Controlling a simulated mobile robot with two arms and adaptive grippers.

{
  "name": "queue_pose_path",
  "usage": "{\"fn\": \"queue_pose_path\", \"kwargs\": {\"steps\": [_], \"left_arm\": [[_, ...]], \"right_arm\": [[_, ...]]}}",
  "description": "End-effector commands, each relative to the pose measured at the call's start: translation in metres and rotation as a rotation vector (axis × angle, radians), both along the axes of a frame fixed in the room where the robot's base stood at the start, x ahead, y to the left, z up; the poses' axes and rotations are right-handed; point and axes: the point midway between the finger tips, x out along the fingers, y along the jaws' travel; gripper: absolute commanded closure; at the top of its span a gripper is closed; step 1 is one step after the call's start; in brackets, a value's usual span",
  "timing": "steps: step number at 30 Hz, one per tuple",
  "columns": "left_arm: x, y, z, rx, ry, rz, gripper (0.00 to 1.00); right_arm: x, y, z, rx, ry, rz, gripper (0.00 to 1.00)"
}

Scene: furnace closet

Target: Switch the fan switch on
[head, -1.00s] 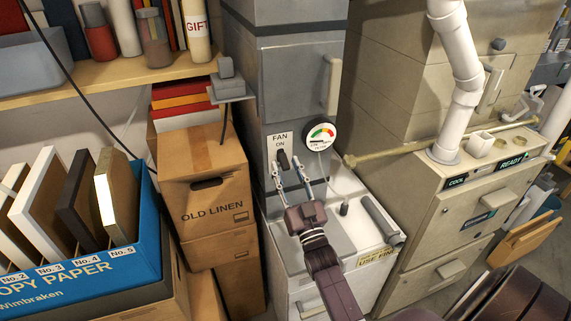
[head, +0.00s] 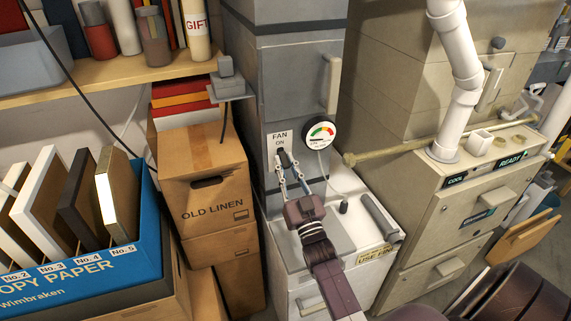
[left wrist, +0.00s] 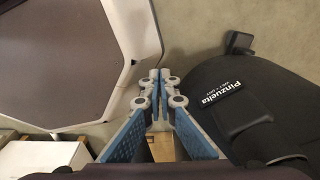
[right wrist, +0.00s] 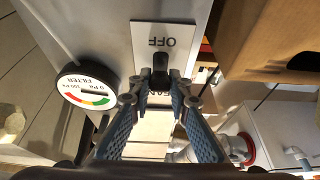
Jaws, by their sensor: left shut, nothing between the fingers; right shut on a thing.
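The fan switch has a pale plate (head: 279,139) marked FAN and ON on the grey metal unit, and a dark lever (head: 284,157). My right gripper (head: 289,168) is shut on the lever, coming from the front and below. In the right wrist view, the OFF end of the plate (right wrist: 163,38) shows upside down, with the dark lever (right wrist: 160,68) between the fingertips (right wrist: 159,95). The lever's exact tilt is hard to tell. My left gripper (left wrist: 159,80) is shut and empty, away from the switch; the head view does not show it.
A round filter gauge (head: 320,132) sits right of the switch. A pale pipe (head: 400,149) runs across at right. The OLD LINEN box (head: 208,205) stands close at left. In the left wrist view, a black Pinzuelta item (left wrist: 245,105) lies right of my left gripper.

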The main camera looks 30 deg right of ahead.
Motion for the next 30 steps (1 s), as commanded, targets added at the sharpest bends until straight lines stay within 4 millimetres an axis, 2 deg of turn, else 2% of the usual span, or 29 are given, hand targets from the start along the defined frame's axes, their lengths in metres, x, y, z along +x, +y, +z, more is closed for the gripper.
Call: {"fn": "queue_pose_path", "kwargs": {"steps": [8, 21, 30], "left_arm": [[-0.002, 0.001, 0.042, 0.002, 0.003, 0.001, 1.0], [-0.002, 0.001, 0.142, 0.002, 0.003, 0.001, 1.0], [-0.002, 0.001, 0.202, 0.002, 0.003, 0.001, 1.0]], "right_arm": [[-0.002, 0.0, 0.013, 0.02, 0.084, 0.001, 1.0], [-0.004, 0.001, 0.028, 0.082, 0.341, 0.001, 1.0], [-0.004, 0.001, 0.036, 0.126, 0.53, 0.001, 1.0]]}}
